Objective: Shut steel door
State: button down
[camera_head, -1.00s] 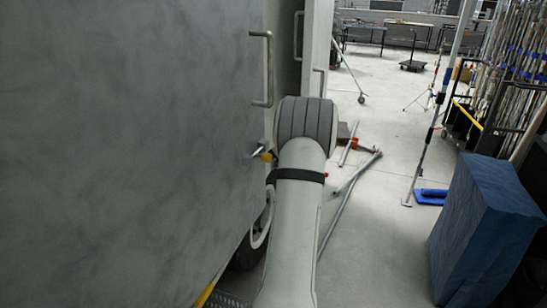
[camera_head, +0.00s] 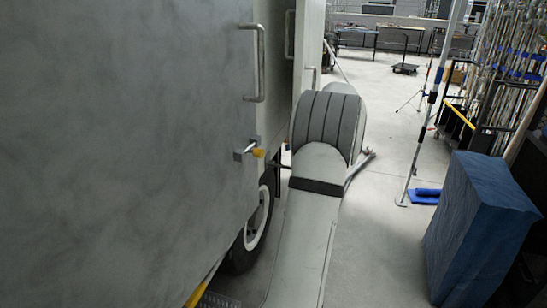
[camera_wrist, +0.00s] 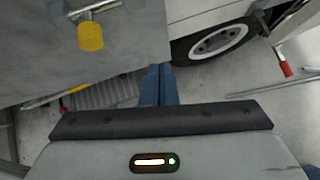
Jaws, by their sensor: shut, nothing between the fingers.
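The large grey steel door (camera_head: 120,130) fills the left of the head view. It has a vertical bar handle (camera_head: 261,62) near its edge and a latch with a yellow grip (camera_head: 258,153) lower down. In the wrist view the door (camera_wrist: 40,50) is at the upper left, with the yellow-tipped latch (camera_wrist: 90,36) at the top. My gripper (camera_wrist: 158,70) shows there as two blue fingers pressed together, empty, beside the door's lower corner. I cannot tell whether they touch the door. In the head view my arm hides the gripper.
A truck wheel (camera_head: 258,225) is below and behind the door edge, with a metal step (camera_head: 217,300) near the bottom. Grey poles with red ends lie on the floor beyond my arm. A blue covered box (camera_head: 480,225) stands at right. Free floor lies between it and my arm.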

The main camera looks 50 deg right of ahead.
jog(key=s+a+f+m+t+y+b, duration=0.3)
jog(key=s+a+f+m+t+b, duration=0.1)
jog(key=a+f+m+b, duration=0.35)
jog(key=m+t+b, duration=0.3)
jog(key=m+t, duration=0.1)
jog(key=m, duration=0.4)
send_near(228, 177)
jog(key=p+x, duration=0.3)
jog(key=x, duration=0.4)
